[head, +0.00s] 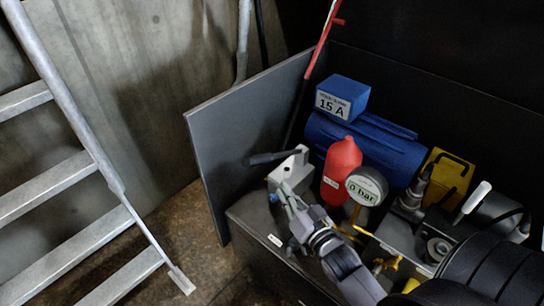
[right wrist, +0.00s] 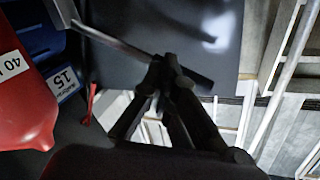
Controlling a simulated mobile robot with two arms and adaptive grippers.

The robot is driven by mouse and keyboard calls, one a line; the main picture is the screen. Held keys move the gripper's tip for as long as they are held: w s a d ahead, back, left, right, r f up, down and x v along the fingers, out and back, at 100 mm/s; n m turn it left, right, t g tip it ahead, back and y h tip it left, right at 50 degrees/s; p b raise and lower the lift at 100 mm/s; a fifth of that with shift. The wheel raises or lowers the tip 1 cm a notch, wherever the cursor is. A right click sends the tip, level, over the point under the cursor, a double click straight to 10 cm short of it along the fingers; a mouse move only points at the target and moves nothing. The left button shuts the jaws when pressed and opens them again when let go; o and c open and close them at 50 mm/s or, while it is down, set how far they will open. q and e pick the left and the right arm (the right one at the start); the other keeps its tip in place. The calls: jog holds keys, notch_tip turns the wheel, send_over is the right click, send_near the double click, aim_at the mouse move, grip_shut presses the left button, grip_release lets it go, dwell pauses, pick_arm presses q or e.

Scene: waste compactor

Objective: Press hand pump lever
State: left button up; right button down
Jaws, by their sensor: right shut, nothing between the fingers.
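The hand pump is a pale grey block (head: 288,172) at the left end of the bench. Its lever (head: 270,157) has a dark grip pointing left and stands nearly level. In the right wrist view the lever (right wrist: 115,42) shows as a metal rod with a dark grip running behind my fingertips. My right gripper (head: 281,192) is shut and empty, just below the lever and in front of the pump block. Its fingertips (right wrist: 167,62) overlap the lever in the wrist view; I cannot tell whether they touch. My left gripper is not in view.
A red accumulator (head: 341,165) and a gauge reading 0 bar (head: 366,188) stand right of the pump, with a blue motor (head: 385,148) behind. A grey panel (head: 245,125) rises behind the pump. A white-handled lever (head: 473,201) is at right. Metal stairs (head: 50,190) stand left.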

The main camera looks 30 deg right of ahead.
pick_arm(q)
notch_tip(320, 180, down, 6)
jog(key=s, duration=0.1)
pick_arm(e)
notch_tip(320, 180, up, 6)
jog(key=s+d+m+t+y, duration=0.1)
jog(key=d+t, duration=0.1)
jog(key=t, duration=0.3)
jog(key=shift+s+d+t, duration=0.2)
jog(key=shift+s+t, duration=0.2)
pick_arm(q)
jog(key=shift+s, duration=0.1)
pick_arm(e)
jog(key=r, duration=0.2)
send_over(277, 155)
jog(key=s+a, duration=0.4)
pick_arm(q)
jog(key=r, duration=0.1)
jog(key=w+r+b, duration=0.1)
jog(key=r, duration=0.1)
pick_arm(e)
jog(key=shift+s+f, duration=0.15)
jog(key=shift+f, duration=0.3)
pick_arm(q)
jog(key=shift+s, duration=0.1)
pick_arm(e)
jog(key=shift+y, duration=0.3)
